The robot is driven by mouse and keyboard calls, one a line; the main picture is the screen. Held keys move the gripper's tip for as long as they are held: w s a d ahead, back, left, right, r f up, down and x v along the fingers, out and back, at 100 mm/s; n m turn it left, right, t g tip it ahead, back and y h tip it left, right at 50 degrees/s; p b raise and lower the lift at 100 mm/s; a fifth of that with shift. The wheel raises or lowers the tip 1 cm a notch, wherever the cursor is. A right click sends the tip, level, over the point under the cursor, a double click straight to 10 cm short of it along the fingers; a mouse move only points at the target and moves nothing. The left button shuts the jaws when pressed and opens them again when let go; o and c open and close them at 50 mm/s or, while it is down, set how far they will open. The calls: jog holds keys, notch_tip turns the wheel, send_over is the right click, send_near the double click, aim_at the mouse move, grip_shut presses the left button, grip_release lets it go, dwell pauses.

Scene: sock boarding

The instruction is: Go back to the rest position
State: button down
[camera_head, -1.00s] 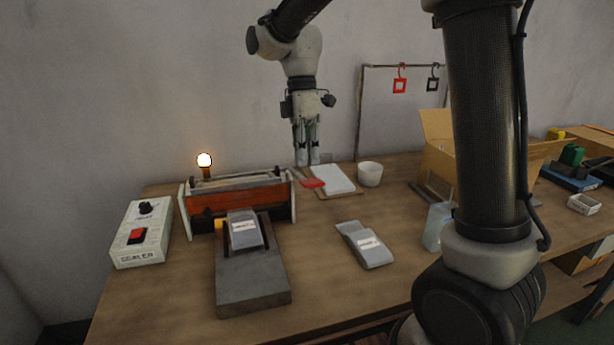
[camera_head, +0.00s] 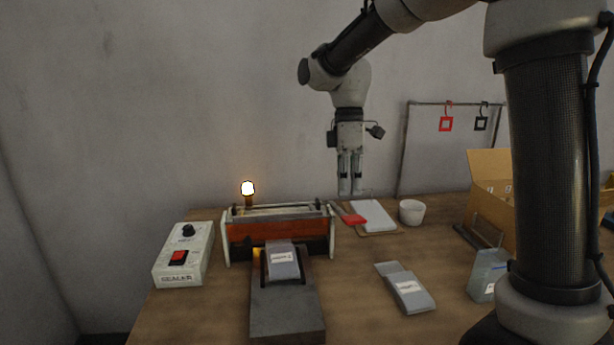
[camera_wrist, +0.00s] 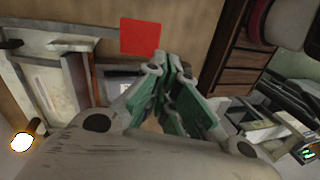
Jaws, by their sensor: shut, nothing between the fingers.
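My gripper (camera_head: 350,188) hangs fingers-down above the back of the table, near the wall, with its fingers together and nothing between them. In the wrist view its green-lined fingers (camera_wrist: 172,95) meet near the middle. A red flat piece (camera_head: 350,217) lies on the table below and beside it; a red square (camera_wrist: 141,37) also shows in the wrist view. A grey-white packet (camera_head: 405,288) lies flat on the table, and another packet (camera_head: 283,262) rests on the dark grey block (camera_head: 287,310) before the sealer.
The sealer bar unit (camera_head: 277,230) has a lit lamp (camera_head: 247,188) behind it. Its control box (camera_head: 183,257) stands at left. A white pad (camera_head: 374,215), a white cup (camera_head: 412,211), a cardboard box (camera_head: 490,200) and a hanging rack (camera_head: 404,150) are at right. Bare table (camera_head: 355,325) lies in front.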

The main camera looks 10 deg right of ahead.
jog(key=m, duration=0.1)
jog(key=f+m, duration=0.1)
jog(key=s+f+m, duration=0.1)
jog(key=shift+d+f, duration=0.1)
jog(key=shift+d, duration=0.3)
jog(key=s+d+r+m+t, duration=0.2)
jog(key=s+d+m+t, duration=0.1)
jog(key=s+d+m, duration=0.3)
jog(key=s+d+r+m+t, duration=0.3)
jog(key=s+d+m, duration=0.4)
jog(key=s+d, duration=0.3)
jog(key=s+t, duration=0.1)
jog(key=s, duration=0.2)
jog(key=shift+s+d, duration=0.2)
jog(key=shift+d, duration=0.15)
